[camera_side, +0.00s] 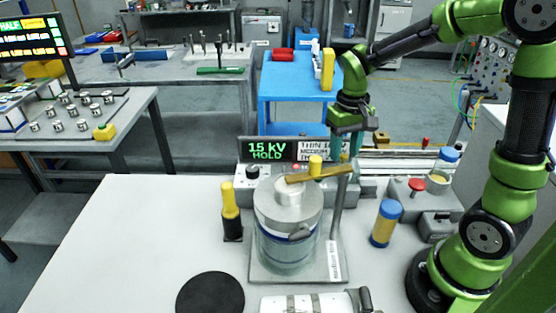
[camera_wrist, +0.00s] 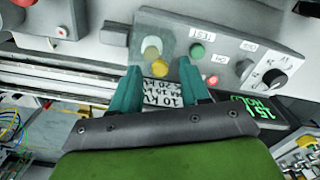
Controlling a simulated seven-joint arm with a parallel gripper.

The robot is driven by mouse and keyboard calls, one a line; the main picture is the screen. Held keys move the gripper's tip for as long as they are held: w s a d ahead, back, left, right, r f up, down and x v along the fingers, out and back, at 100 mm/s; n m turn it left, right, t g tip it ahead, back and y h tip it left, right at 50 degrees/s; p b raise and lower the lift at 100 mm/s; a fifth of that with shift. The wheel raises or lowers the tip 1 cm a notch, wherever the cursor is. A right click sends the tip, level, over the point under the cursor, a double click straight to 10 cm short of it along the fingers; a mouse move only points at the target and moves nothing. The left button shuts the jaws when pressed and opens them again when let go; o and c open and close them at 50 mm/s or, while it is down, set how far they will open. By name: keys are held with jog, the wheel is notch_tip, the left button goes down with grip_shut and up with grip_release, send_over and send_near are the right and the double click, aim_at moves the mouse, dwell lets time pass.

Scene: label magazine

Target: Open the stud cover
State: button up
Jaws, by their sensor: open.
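No part in view is plainly marked as the stud cover, and I cannot tell which part it is. A glass vessel with a metal lid (camera_side: 288,205) stands upright on a grey base plate (camera_side: 335,272). A brass-coloured bar (camera_side: 320,174) lies level above the lid, beside an upright post (camera_side: 338,205). My gripper (camera_side: 357,150) is above and behind the vessel, near the control panel. In the wrist view its teal fingers (camera_wrist: 160,66) are apart with nothing held between them. Beyond them show a yellow knob (camera_wrist: 152,54) and a green button (camera_wrist: 197,50).
The panel has a green-lit display (camera_side: 268,150) and a black dial (camera_wrist: 268,75). A yellow-black handle (camera_side: 231,212) stands left of the vessel, a blue-capped jar (camera_side: 385,222) right. A black disc (camera_side: 210,293) lies in front. The table's left side is clear.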

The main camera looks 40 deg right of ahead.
jog(key=shift+f, duration=0.25)
grip_shut()
